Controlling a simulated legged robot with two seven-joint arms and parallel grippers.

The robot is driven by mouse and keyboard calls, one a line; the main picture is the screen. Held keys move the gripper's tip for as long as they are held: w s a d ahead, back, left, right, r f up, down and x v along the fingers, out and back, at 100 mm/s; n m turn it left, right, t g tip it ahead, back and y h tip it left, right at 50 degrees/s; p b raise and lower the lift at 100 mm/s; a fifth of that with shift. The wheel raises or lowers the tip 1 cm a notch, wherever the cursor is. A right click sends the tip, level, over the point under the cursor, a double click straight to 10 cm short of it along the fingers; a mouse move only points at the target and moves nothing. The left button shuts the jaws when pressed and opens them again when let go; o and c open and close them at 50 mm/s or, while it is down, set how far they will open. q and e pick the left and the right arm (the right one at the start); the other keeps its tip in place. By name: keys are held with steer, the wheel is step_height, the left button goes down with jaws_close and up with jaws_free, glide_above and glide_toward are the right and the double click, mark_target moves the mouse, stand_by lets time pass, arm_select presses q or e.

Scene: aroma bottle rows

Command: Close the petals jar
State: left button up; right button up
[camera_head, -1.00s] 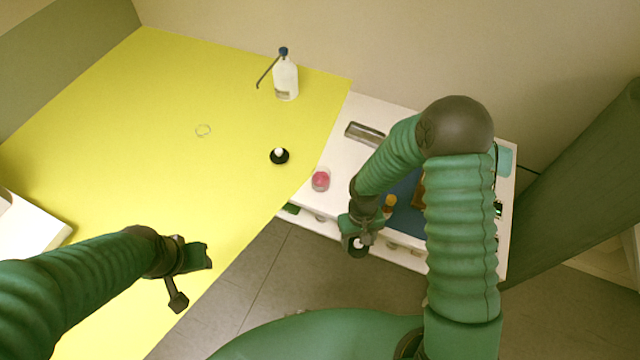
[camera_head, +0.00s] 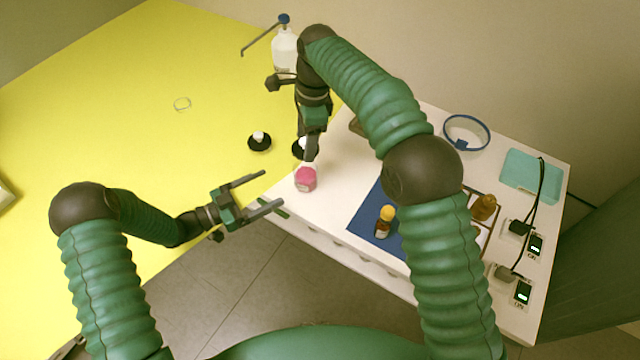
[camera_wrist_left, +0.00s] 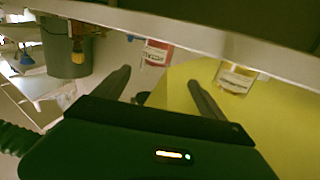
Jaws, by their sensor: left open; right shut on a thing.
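The petals jar (camera_head: 306,180), a small clear jar with pink-red contents, stands upright on the white table near its left edge. It seems to be the pink jar in the left wrist view (camera_wrist_left: 157,53). My right gripper (camera_head: 308,150) points down just above and behind the jar, shut on a black lid (camera_head: 299,149) with a pale knob, partly hidden by the fingers. Whether lid and jar touch cannot be told. My left gripper (camera_head: 258,194) is open and empty, left of the jar near the table edge; its spread fingers show in the left wrist view (camera_wrist_left: 160,90).
A wash bottle (camera_head: 284,48) stands behind my right gripper. An orange-capped amber bottle (camera_head: 384,222) stands on a blue mat (camera_head: 362,216).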

mark_target(295, 178)
arm_select(q)
steer(key=shift+g, duration=0.3)
steer(key=x, duration=1.1)
steer(key=shift+s+d+r, duration=0.1)
steer(key=shift+d+r, duration=0.2)
steer(key=shift+d, duration=0.05)
steer(key=shift+d, duration=0.1)
jaws_close()
